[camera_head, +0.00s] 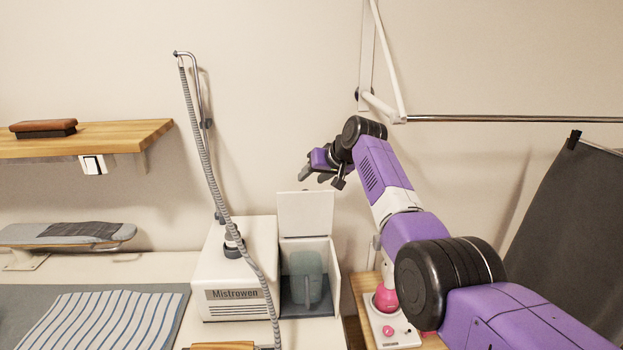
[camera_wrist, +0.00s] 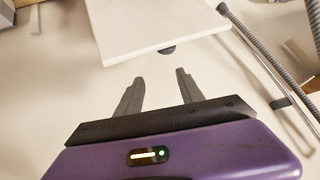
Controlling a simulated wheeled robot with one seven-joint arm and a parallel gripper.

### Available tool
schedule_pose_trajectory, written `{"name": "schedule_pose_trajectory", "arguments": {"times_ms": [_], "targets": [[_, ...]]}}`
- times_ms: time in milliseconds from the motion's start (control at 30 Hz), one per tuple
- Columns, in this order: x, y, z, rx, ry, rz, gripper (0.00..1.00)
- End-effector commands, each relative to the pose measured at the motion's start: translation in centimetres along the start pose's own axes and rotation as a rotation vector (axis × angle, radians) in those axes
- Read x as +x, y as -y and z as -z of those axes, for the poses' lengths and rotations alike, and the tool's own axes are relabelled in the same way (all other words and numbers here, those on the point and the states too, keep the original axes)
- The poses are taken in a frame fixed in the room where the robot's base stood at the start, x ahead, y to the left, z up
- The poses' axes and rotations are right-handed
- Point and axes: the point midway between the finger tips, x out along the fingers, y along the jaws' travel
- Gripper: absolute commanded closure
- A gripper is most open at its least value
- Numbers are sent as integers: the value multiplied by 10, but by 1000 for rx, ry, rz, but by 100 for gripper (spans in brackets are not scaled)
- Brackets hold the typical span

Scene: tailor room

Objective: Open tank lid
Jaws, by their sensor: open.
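The tank lid (camera_head: 305,213) is a white panel standing upright at the back of the open tank compartment of a white steamer. A grey translucent water tank (camera_head: 306,277) shows inside the compartment. My gripper (camera_head: 314,175) is above the lid's top edge, open and empty. In the wrist view the lid (camera_wrist: 145,22) lies beyond my spread fingertips (camera_wrist: 160,76), with a small dark tab on its near edge. The fingers look apart from the lid.
The steamer body (camera_head: 238,262) with its ribbed hose and pole (camera_head: 200,140) stands left of the compartment. A pink-and-white device (camera_head: 388,315) sits at the right below my arm. A metal rail (camera_head: 510,118) runs along the upper right. A wooden shelf (camera_head: 110,138) is at the left.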

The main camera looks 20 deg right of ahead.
Motion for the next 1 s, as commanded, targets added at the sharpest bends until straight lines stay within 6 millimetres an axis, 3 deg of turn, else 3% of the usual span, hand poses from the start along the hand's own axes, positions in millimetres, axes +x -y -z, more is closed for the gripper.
{"name": "schedule_pose_trajectory", "arguments": {"times_ms": [533,1000], "targets": [[-30,-2,22,1,-2,0,55],[-33,-3,23,1,0,1,55]]}}
